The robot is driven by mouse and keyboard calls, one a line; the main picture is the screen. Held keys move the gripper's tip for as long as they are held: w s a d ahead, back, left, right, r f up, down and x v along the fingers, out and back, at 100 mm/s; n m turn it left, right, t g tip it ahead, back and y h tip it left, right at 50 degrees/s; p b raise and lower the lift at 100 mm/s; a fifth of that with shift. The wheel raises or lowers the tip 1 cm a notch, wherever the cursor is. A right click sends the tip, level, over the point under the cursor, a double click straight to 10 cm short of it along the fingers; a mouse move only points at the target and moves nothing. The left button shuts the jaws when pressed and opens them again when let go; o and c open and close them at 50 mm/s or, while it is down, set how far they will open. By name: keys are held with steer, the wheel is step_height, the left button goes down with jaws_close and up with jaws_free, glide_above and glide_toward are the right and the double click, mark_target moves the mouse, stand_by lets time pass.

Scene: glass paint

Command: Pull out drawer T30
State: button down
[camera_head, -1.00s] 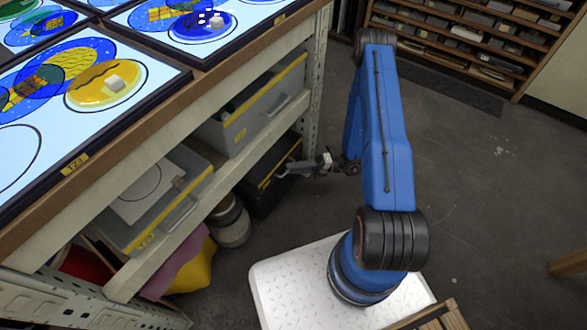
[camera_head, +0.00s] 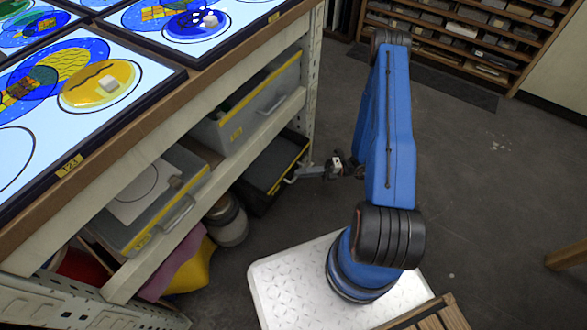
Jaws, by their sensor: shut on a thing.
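A black drawer (camera_head: 262,186) with a yellow strip along its front top edge sits on the lower level of the shelf unit. It stands partly out, and its dark inside shows from above. My gripper (camera_head: 292,178) is shut on the handle at the drawer's front, to the right of the yellow strip. The fingers are small here. My blue arm reaches in from the right. I cannot read a label on this drawer.
Grey boxes with yellow strips stand on the shelf above, one at the back (camera_head: 243,107) and one nearer (camera_head: 150,205). A round tin (camera_head: 228,222) and a yellow sheet (camera_head: 190,268) lie left of the drawer. The floor (camera_head: 460,190) on the right is clear.

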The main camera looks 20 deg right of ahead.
steer(key=s+d, duration=1.1)
steer(key=s, duration=0.4)
steer(key=c, duration=1.8)
jaws_free()
steer(key=shift+c, duration=0.2)
steer(key=s+d+f, duration=0.2)
steer(key=d, duration=1.5)
steer(key=shift+s+f, duration=0.15)
steer(key=shift+s, duration=0.1)
